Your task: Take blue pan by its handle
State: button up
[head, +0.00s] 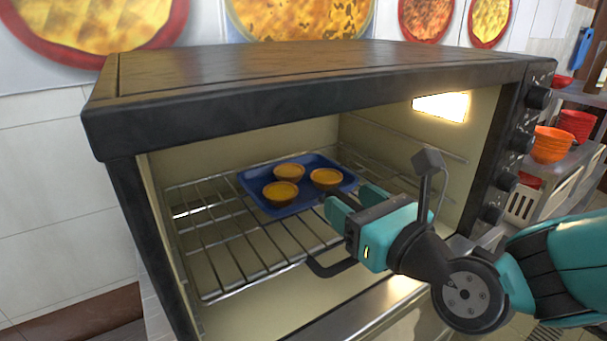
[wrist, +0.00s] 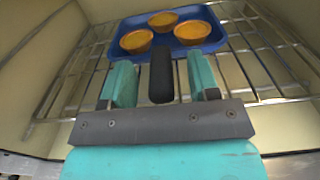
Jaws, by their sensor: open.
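The blue pan (head: 310,162) is a shallow tray on the wire rack inside the oven. Three orange-filled tarts (head: 281,192) sit in it. In the wrist view the pan (wrist: 212,42) is at the top, and its black handle (wrist: 161,75) points toward me. My gripper (head: 352,203) reaches into the oven at the pan's near right side. In the wrist view my gripper (wrist: 162,82) is open, with the handle between its two teal fingers and a visible gap on each side. In the head view the handle is mostly hidden by my gripper.
The oven (head: 300,85) has a roof above and side walls close around the rack (head: 235,245). A black bar (head: 330,271) projects at the rack's front, below my gripper. Knobs line the right side. Red and orange bowls (head: 552,144) stand on a shelf at right.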

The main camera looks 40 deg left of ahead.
jog(key=shift+w+a, duration=0.15)
jog(key=shift+a, duration=0.45)
grip_shut()
jog(key=shift+r, duration=0.15)
